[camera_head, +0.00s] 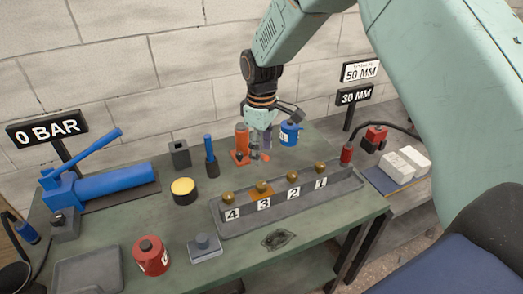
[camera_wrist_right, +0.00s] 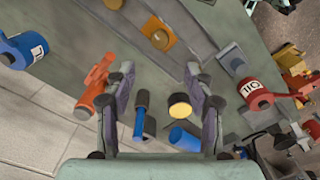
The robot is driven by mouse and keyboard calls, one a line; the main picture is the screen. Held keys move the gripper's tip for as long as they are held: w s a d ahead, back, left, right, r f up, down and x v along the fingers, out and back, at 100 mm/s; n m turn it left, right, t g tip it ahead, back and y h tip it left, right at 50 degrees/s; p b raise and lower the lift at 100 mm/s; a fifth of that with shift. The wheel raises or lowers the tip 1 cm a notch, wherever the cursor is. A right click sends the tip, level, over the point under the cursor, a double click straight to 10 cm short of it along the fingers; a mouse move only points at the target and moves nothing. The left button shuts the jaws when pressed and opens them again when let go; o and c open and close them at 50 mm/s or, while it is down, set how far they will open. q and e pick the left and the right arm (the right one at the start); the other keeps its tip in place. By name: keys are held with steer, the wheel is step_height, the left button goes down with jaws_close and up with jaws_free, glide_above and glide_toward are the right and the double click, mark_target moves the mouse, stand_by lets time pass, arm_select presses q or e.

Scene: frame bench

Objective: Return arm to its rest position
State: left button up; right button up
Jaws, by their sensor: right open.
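My right arm comes in from the top in the head view, with its gripper (camera_head: 262,152) hanging over the back of the bench. The gripper is behind the numbered rack (camera_head: 290,214) and near an orange tool (camera_head: 242,140) and a blue can (camera_head: 290,132). In the right wrist view the gripper (camera_wrist_right: 160,72) has its two fingers spread wide, with nothing held between them. The orange tool (camera_wrist_right: 95,85) shows just left of the left finger there. My left gripper is not in view.
The green bench (camera_head: 150,222) also bears a blue pump (camera_head: 105,186), a yellow-topped cylinder (camera_head: 183,192), a blue-handled tool (camera_head: 210,152), a grey block (camera_head: 179,155) and a red can (camera_head: 150,256). The rack holds several brass knobs. A block wall (camera_head: 120,70) stands behind.

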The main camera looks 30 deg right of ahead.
steer(key=shift+s, duration=0.1)
steer(key=s+a+f+m, duration=0.3)
steer(key=s+f+m, duration=0.1)
steer(key=s+f, duration=1.35)
steer(key=s+f+m, duration=0.3)
steer(key=s+m, duration=0.1)
steer(key=s, duration=1.5)
step_height(320, 180, down, 14)
steer(key=b, duration=1.4)
steer(key=shift+a+r, duration=0.15)
steer(key=shift+a, duration=0.3)
steer(key=shift+r, duration=0.1)
steer(key=c, duration=0.3)
steer(key=shift+c, duration=0.2)
